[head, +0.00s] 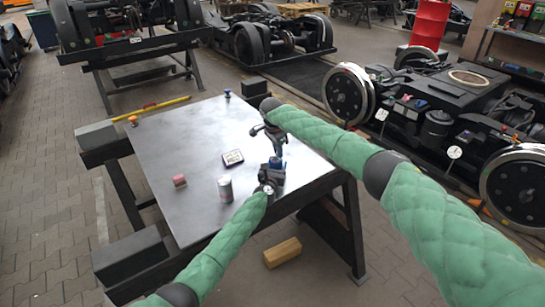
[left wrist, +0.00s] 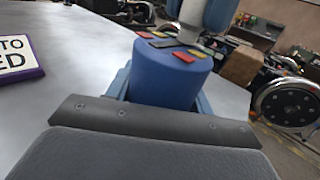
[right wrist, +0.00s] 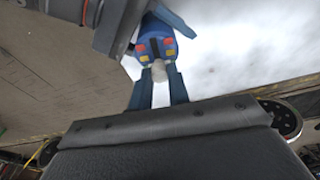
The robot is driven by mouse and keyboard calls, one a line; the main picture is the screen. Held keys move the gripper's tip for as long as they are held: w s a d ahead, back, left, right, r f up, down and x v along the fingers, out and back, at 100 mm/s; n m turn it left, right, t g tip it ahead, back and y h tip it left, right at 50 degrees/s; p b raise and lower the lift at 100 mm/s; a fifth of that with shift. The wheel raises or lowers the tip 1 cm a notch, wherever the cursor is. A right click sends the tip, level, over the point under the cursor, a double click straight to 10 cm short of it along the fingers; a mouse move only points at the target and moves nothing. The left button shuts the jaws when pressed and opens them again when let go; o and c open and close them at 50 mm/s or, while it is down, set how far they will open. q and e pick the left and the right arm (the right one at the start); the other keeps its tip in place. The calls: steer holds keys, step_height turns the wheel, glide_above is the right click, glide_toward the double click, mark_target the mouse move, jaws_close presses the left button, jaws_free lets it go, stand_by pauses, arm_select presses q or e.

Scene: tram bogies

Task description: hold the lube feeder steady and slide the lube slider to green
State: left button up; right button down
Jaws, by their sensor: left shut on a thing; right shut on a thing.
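The lube feeder (head: 277,164) is a blue drum standing upright near the table's right edge. In the left wrist view the feeder (left wrist: 163,78) sits between the blue fingers of my left gripper (head: 270,180), which is shut on its body. The lube slider (right wrist: 158,71) is a pale knob at the feeder's top. My right gripper (right wrist: 158,92) is shut on this knob from above. The slider's exact position along the slot is partly hidden by the fingers.
On the table (head: 185,135) are a framed sign (head: 233,158), a grey can (head: 225,189), a pink block (head: 179,181), a small blue item (head: 227,94) and a yellow bar (head: 165,106). A wooden block (head: 282,252) lies on the floor. A bogie (head: 440,110) stands at the right.

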steer(key=shift+w+d, duration=0.1)
steer(key=shift+d, duration=0.05)
steer(key=c, duration=1.3)
jaws_free()
steer(key=shift+o, duration=0.2)
step_height(320, 180, up, 12)
steer(key=a, duration=0.1)
steer(key=shift+s+a, duration=0.3)
steer(key=shift+s, duration=0.15)
steer(key=shift+f, duration=0.1)
arm_select(q)
steer(key=o, duration=1.1)
